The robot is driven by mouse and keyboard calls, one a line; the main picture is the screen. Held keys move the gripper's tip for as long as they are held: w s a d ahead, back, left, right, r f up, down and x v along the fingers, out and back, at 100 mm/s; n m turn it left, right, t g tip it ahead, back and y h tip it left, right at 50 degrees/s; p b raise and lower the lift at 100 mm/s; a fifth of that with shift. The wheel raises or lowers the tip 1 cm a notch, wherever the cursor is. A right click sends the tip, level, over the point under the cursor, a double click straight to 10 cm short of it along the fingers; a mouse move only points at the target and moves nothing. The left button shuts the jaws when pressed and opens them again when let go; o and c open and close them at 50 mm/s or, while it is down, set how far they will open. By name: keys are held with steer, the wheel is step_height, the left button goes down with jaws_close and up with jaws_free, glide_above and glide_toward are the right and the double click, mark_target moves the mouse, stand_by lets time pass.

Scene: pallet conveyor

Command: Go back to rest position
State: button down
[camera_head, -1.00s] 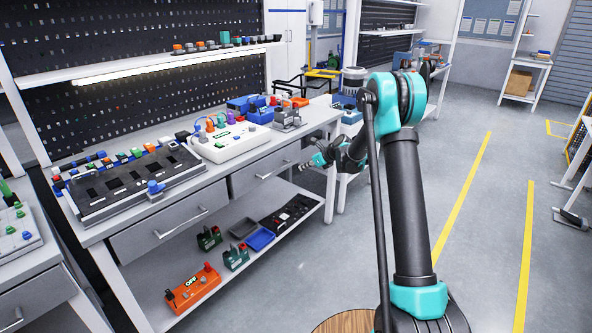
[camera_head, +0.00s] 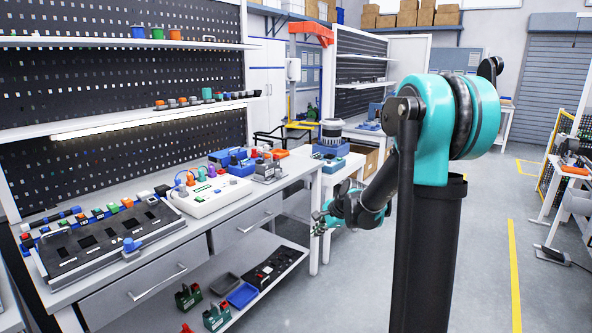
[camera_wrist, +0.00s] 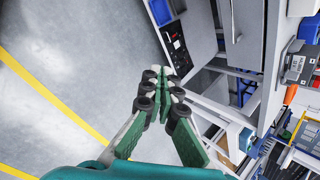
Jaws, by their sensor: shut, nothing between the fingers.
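My gripper (camera_head: 320,222) is at the end of my arm, in front of the workbench's right end, out over the open aisle in the head view. In the wrist view my gripper (camera_wrist: 162,82) has its green fingers drawn together at the tips, with nothing between them. It touches nothing that I can see. The arm is folded, with its elbow high at the right of the head view.
The workbench (camera_head: 152,240) on the left holds a black tray (camera_head: 75,262) and a white box (camera_head: 212,198) with coloured parts. Its lower shelf holds a blue bin (camera_head: 242,295). Grey floor with a yellow line (camera_head: 513,270) lies clear on the right.

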steer(key=s+d+f+n+h, duration=0.1)
steer(key=s+d+n, duration=0.3)
steer(key=s, duration=0.6)
steer(key=s+d+f+n+h, duration=0.2)
steer(key=s+n, duration=0.3)
steer(key=s, duration=0.5)
steer(key=s+d+f+n+g+h, duration=0.1)
steer(key=s+d+f+n+h, duration=0.1)
steer(key=s+d+n, duration=0.3)
steer(key=s, duration=0.4)
steer(key=shift+s+d+f+n, duration=0.3)
steer(key=shift+s+d+f, duration=0.05)
steer(key=shift+s, duration=0.05)
